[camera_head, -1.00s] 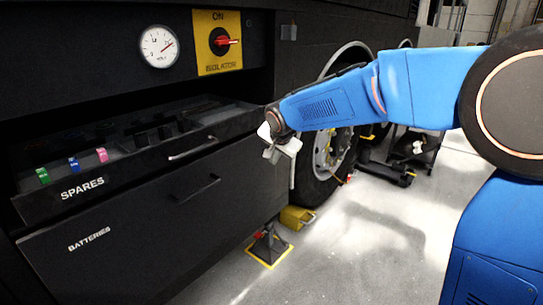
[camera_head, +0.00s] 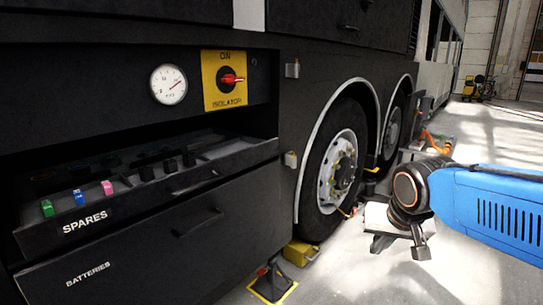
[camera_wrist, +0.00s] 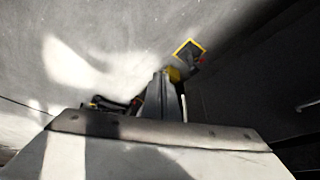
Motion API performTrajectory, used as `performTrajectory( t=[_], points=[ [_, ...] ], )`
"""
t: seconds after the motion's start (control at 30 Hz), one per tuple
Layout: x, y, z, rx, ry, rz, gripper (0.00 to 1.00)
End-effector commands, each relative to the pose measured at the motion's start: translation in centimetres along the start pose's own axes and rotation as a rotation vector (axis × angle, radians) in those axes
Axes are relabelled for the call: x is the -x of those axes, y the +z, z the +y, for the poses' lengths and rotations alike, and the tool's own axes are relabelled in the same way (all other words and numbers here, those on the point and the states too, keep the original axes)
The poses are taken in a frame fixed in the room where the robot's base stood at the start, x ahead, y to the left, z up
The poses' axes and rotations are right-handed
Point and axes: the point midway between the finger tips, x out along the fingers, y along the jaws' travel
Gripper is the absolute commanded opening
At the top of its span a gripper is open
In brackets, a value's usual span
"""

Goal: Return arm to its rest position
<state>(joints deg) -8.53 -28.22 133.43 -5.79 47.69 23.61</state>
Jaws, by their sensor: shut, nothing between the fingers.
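My gripper (camera_head: 400,246) hangs at the right in the head view, out over the pale floor and clear of the coach side. It is shut and empty. In the wrist view the shut fingers (camera_wrist: 161,97) point out over the floor, with nothing held between them. My blue arm reaches in from the right edge.
The SPARES drawer (camera_head: 90,227) stands open with green, blue and pink pieces in it. The BATTERIES drawer (camera_head: 150,250) below looks shut. The coach wheel (camera_head: 338,172), a yellow chock (camera_head: 300,252) and a stand (camera_head: 271,284) are left of my gripper.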

Motion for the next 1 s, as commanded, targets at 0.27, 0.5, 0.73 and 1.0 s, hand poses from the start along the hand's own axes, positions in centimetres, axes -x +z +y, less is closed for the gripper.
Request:
performTrajectory(
  t=[0.27, 0.5, 0.73, 1.0],
  points=[
    [1.6, 8.7, 4.8, 0.125, 0.007, -0.038, 0.0],
    [1.7, 13.5, 6.5, 0.2, 0.003, -0.063, 0.0],
    [1.7, 14.3, 6.7, 0.214, 0.001, -0.067, 0.0],
    [1.7, 14.3, 6.7, 0.214, 0.001, -0.067, 0.0]
  ],
)
